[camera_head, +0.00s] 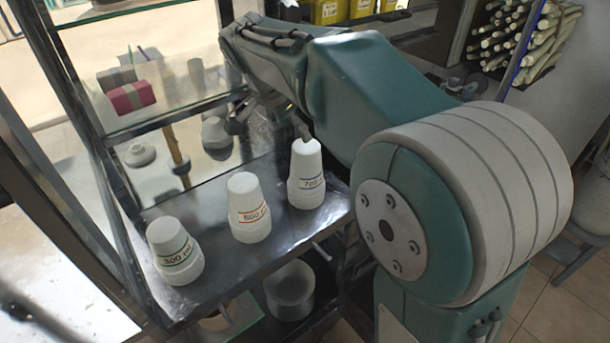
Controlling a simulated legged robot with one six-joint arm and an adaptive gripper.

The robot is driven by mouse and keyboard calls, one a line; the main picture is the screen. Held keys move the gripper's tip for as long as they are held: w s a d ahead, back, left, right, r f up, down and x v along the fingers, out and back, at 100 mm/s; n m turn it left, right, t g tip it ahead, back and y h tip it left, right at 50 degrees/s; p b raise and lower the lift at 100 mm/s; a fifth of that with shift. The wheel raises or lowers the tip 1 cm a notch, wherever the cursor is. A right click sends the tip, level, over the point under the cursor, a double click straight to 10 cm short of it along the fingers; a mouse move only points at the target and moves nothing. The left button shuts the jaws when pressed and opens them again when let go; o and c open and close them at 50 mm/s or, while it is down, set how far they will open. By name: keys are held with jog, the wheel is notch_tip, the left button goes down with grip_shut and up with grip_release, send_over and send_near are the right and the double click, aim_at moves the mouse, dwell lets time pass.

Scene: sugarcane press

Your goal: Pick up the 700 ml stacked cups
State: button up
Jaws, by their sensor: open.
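The 700 ml stacked cups (306,174) are white, upside down, with a blue-marked label, and stand upright at the right end of the metal shelf. My gripper (270,124) is above and behind them, at the upper left of the stack. One finger shows close to the top of the stack; I cannot tell whether it touches. My gripper is open and holds nothing that I can see. Part of it is hidden behind my arm.
The 500 ml stack (248,208) with an orange label and the 300 ml stack (174,250) with a green label stand to the left on the same metal shelf (215,262). Glass panes and a metal frame (85,135) border the left. Sugarcane stalks (522,38) lie at upper right.

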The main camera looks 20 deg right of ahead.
aim_at(305, 145)
jog(key=x, duration=0.9)
jog(key=shift+d+r, duration=0.15)
jog(key=shift+d, duration=0.05)
jog(key=c, duration=1)
